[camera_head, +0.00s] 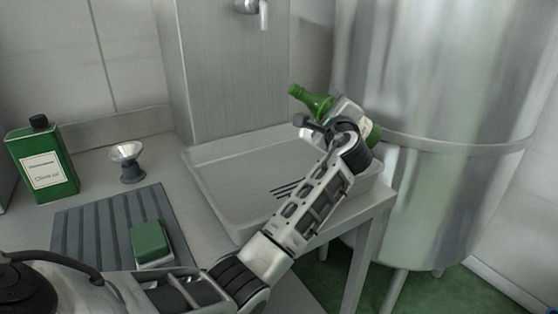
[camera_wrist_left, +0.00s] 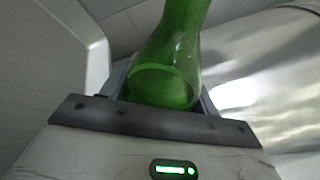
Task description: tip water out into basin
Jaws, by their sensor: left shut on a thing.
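A green glass bottle (camera_head: 312,100) is held tilted above the back right part of the pale shallow basin (camera_head: 225,170). Its neck points to the upper left and its base shows at the right of the gripper. My left gripper (camera_head: 344,118) is shut around the bottle's body. In the left wrist view the bottle (camera_wrist_left: 168,65) rises from between the jaws, and a curved line in its lower part looks like a water surface. Its mouth is out of that view. No stream of water shows. My right gripper is not in view.
A metal tap (camera_head: 262,10) is on the panel behind the basin. A large steel tank (camera_head: 440,120) stands close at the right. On the counter at left are a green oil tin (camera_head: 43,165), a small metal cup (camera_head: 128,158), a grooved mat (camera_head: 95,225) and a sponge (camera_head: 150,243).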

